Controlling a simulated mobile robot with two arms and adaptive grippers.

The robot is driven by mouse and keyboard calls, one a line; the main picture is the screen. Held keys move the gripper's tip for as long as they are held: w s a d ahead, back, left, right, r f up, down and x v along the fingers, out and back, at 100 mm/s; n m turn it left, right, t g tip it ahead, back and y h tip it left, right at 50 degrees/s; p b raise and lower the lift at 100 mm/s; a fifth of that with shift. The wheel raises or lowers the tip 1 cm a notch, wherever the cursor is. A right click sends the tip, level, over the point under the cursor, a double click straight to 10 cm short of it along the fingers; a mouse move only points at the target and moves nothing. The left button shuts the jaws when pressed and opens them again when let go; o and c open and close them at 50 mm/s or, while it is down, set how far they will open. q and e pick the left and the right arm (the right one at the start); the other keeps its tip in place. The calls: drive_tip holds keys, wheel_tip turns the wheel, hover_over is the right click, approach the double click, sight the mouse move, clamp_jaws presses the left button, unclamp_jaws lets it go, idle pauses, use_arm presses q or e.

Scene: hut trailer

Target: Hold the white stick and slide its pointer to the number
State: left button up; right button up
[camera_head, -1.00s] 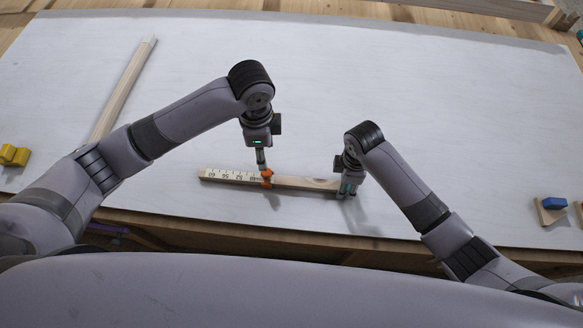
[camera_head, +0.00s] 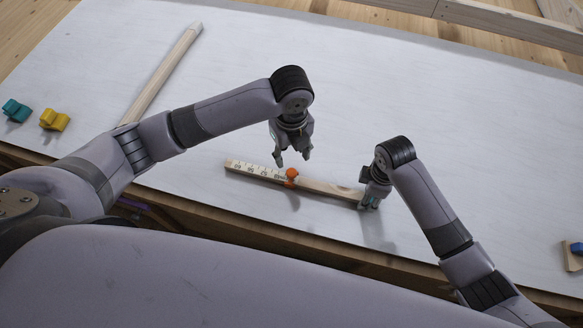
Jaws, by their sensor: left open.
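The white stick (camera_head: 325,188), a pale wooden bar with a number scale (camera_head: 250,170) on its left part, lies slanted near the table's front edge. An orange pointer (camera_head: 291,175) sits on it around mid-length, at the right end of the visible numbers. The digits are too small to read surely. My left gripper (camera_head: 293,160) is open and empty, just above and behind the pointer, apart from it. My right gripper (camera_head: 369,202) is at the stick's right end, its fingers closed around it and hiding that end.
A long wooden rod (camera_head: 163,72) lies at the back left. Yellow (camera_head: 54,120) and teal (camera_head: 16,110) pieces lie at the left edge. A blue piece on a wooden block (camera_head: 574,255) is at the right edge. The white tabletop (camera_head: 400,100) behind the stick is clear.

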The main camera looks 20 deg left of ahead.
sight(291, 172)
use_arm(q)
wheel_tip(291, 172, down, 9)
drive_tip(key=shift+r, duration=0.15)
drive_tip(key=shift+c, duration=0.5)
clamp_jaws()
idle(0.5)
